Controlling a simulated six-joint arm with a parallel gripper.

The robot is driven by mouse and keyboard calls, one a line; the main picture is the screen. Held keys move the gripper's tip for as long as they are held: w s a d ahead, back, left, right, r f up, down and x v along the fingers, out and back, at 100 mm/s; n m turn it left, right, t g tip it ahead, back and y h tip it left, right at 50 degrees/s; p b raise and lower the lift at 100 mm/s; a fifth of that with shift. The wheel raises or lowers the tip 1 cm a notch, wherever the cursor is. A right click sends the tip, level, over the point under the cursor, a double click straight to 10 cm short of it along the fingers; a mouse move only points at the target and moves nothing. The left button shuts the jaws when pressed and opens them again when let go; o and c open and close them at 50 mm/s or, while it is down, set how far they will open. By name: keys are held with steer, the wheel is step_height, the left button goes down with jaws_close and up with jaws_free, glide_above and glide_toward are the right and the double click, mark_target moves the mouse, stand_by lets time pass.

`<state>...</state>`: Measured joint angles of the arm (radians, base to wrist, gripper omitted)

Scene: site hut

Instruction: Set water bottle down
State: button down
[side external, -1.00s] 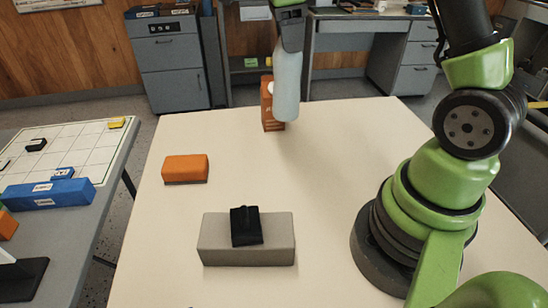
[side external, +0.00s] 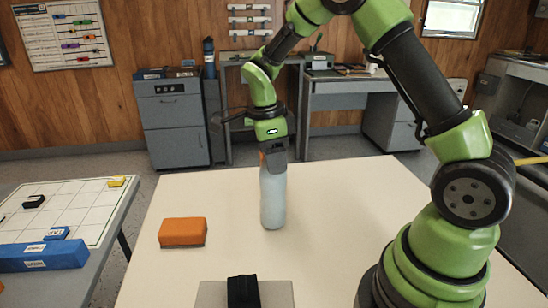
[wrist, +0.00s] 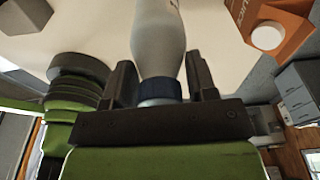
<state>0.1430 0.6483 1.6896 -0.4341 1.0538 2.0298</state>
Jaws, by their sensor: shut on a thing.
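The water bottle (side external: 272,198) is pale and translucent, upright at the middle of the cream table (side external: 340,215) in the side external view. My gripper (side external: 274,160) is directly above it, shut on its top end. In the wrist view the bottle (wrist: 158,38) and its dark blue cap (wrist: 159,91) lie between the two jaws. The bottle's base looks at or very close to the table top; I cannot tell whether it touches.
A grey block (side external: 212,293) with a black piece (side external: 243,291) is nearer the camera. Table right of the bottle is clear.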

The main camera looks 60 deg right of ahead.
steer(key=shift+f, duration=0.2)
steer(key=shift+c, duration=2.1)
jaws_free()
steer(key=r, duration=0.4)
steer(key=w+r, duration=0.1)
steer(key=r, duration=0.3)
steer(key=a+r, duration=0.1)
steer(key=r, duration=0.3)
steer(key=shift+w+a, duration=0.1)
steer(key=shift+w, duration=0.05)
steer(key=s+a+r+n+t+y, duration=0.1)
steer(key=s+a+n+t, duration=0.3)
steer(key=s+n, duration=0.5)
steer(key=s+a+r+n+t+y, duration=0.2)
steer(key=s+n, duration=0.7)
steer(key=n, duration=0.5)
steer(key=shift+s+a+r+t, duration=0.3)
steer(key=shift+a+r+t, duration=0.25)
steer(key=shift+a+t, duration=0.6)
